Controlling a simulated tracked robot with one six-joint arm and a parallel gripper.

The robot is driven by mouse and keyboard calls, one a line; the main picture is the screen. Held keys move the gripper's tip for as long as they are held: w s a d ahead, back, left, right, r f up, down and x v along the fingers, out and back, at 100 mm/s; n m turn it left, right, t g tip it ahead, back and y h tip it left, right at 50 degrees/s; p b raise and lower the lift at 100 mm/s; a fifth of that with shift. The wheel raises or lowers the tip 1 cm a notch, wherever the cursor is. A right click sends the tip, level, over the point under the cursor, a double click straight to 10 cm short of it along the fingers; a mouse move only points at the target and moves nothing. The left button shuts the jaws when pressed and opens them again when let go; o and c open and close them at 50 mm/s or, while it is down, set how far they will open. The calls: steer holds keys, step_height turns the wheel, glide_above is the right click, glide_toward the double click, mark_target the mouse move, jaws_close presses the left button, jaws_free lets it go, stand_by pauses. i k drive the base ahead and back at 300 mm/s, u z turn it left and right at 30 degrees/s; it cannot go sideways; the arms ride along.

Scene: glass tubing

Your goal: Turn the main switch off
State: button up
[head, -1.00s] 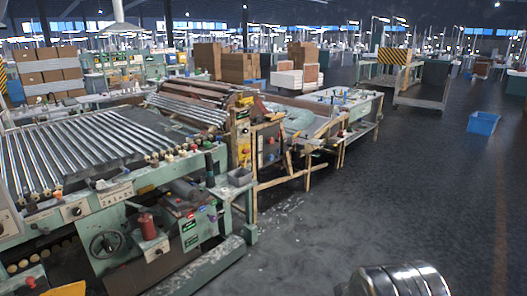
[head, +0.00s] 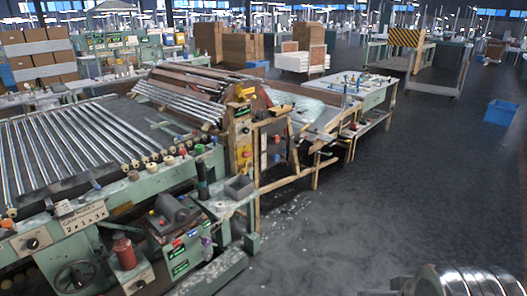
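I cannot tell for certain which control is the main switch. A yellow control post (head: 243,142) with buttons stands at the machine's near right corner. A dark panel with a red knob (head: 277,140) is just right of it. A grey-green control box (head: 180,250) with red, blue and green labels sits lower in front. A black rotary knob (head: 32,243) is on the machine's front at the far left. The positions of these controls are too small to read. My gripper is not in view; only a shiny metal part of mine shows at the bottom right.
The green roller machine (head: 60,150) carries glass tubes and fills the left side. A wooden-framed bench (head: 318,165) extends behind it. A handwheel (head: 75,275) and a red cylinder (head: 124,252) stick out in front. Dark floor (head: 400,190) is open to the right, with a blue bin (head: 500,112).

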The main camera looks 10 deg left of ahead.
mark_target(245, 154)
steer(key=i, duration=0.9)
steer(key=u, duration=0.4)
steer(key=i, duration=0.75)
steer(key=u, duration=0.9)
steer(key=i, duration=0.75)
steer(key=u, duration=0.5)
